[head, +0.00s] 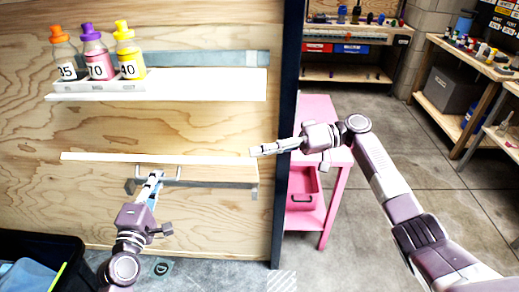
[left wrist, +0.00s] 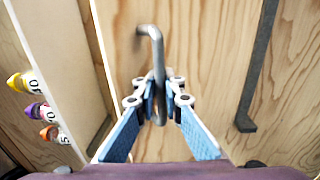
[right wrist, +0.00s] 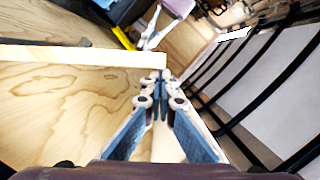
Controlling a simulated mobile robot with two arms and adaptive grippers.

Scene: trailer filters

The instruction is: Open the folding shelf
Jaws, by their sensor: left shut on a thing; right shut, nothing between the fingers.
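The folding shelf (head: 90,156) is a wooden panel with a pale long edge, low on the plywood wall. A grey metal handle (head: 176,174) is fixed to it; the handle also shows in the left wrist view (left wrist: 156,48). My left gripper (head: 157,175) is shut on this handle, with the bar between its fingers (left wrist: 160,108). My right gripper (head: 252,152) is shut and empty at the shelf's right end. In the right wrist view its fingertips (right wrist: 162,78) are close by the panel's corner; I cannot tell whether they touch. The panel's exact tilt is unclear.
An upper white shelf (head: 210,84) holds several numbered bottles (head: 100,62). A dark post (head: 286,130) and a pink cart (head: 325,200) stand to the right. A black bin (head: 40,245) is at lower left. Open floor (head: 420,220) lies at right.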

